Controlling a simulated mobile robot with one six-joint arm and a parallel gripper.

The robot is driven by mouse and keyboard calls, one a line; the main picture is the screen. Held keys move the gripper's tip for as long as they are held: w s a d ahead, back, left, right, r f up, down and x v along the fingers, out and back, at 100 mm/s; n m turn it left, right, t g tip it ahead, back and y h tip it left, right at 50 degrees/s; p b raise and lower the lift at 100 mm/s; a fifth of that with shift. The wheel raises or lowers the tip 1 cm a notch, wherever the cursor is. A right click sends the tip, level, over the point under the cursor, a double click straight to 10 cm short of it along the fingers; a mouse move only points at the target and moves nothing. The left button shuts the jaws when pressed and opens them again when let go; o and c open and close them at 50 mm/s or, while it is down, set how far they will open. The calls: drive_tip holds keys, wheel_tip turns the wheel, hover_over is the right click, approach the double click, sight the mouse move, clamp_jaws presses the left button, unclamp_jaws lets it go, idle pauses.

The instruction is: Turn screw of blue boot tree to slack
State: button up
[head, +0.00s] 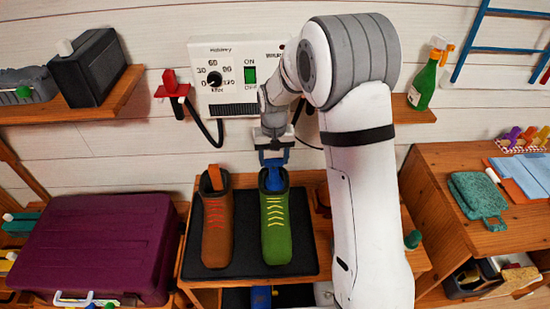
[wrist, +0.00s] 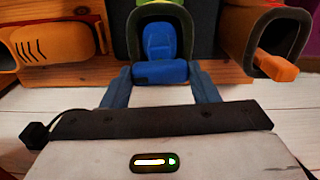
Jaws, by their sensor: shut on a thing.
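The green boot (head: 275,222) with yellow laces stands on a dark mat (head: 305,262), and the blue boot tree (head: 273,178) sits in its opening. My gripper (head: 272,158) is at the top of this boot. In the wrist view the blue boot tree (wrist: 160,45) shows inside the boot's dark opening. Its blue cross-piece, which looks like the screw handle (wrist: 160,72), lies between the fingers of my gripper (wrist: 162,80), which is shut on it. The screw's thread is hidden. A brown boot (head: 217,230) with an orange boot tree (head: 215,177) stands to the left.
A wall panel (head: 228,62) with a dial and green switch hangs behind the boots. A red holder (head: 174,88) with a cable is beside it. A purple case (head: 95,245) stands left, and a wooden cabinet (head: 455,160) right.

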sight(274, 160)
drive_tip(key=o, duration=1)
drive_tip(key=shift+r+b, duration=0.3)
drive_tip(key=shift+r, duration=3.6)
